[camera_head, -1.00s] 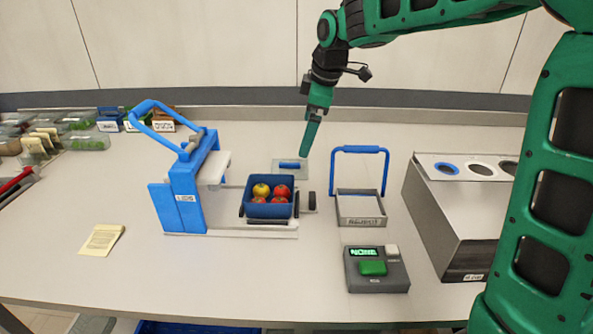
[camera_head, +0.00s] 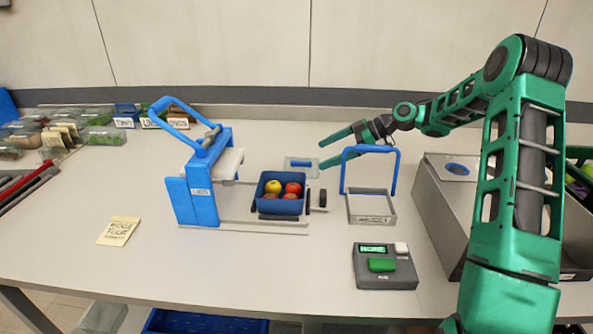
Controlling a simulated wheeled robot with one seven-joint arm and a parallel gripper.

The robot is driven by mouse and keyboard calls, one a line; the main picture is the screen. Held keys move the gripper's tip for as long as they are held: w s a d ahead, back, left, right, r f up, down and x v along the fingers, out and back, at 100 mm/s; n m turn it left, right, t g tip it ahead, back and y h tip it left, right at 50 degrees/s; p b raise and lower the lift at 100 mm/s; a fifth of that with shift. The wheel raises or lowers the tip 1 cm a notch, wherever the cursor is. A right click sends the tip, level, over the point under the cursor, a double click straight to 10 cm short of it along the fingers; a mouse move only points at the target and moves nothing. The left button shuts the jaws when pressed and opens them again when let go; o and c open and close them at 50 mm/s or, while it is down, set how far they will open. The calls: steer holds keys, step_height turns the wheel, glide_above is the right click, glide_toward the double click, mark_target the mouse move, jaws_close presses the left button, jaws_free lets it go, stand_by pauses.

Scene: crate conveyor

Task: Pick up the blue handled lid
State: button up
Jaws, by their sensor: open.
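The lid is a flat, pale, see-through plate with a small blue handle (camera_head: 302,164) on top. It lies on the table behind the blue crate (camera_head: 279,207), which holds several red and yellow round fruits. My gripper (camera_head: 322,154) is open and empty, its two green fingers pointing left. Its fingertips are close to the right end of the lid. I cannot tell whether they touch it or how high they are above the table.
A blue-handled press (camera_head: 196,188) stands left of the crate. A tray with a tall blue handle (camera_head: 371,219) stands right, near my gripper. A control box (camera_head: 385,267) reads "NONE". A grey box with round holes (camera_head: 440,205) stands further right. The front left table is mostly clear.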

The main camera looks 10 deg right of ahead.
mark_target(302, 162)
steer(key=shift+s+d+r+y, duration=0.1)
steer(key=shift+d+y, duration=0.3)
steer(key=shift+d, duration=0.1)
steer(key=x, duration=1)
steer(key=shift+a, duration=0.4)
steer(key=c, duration=0.6)
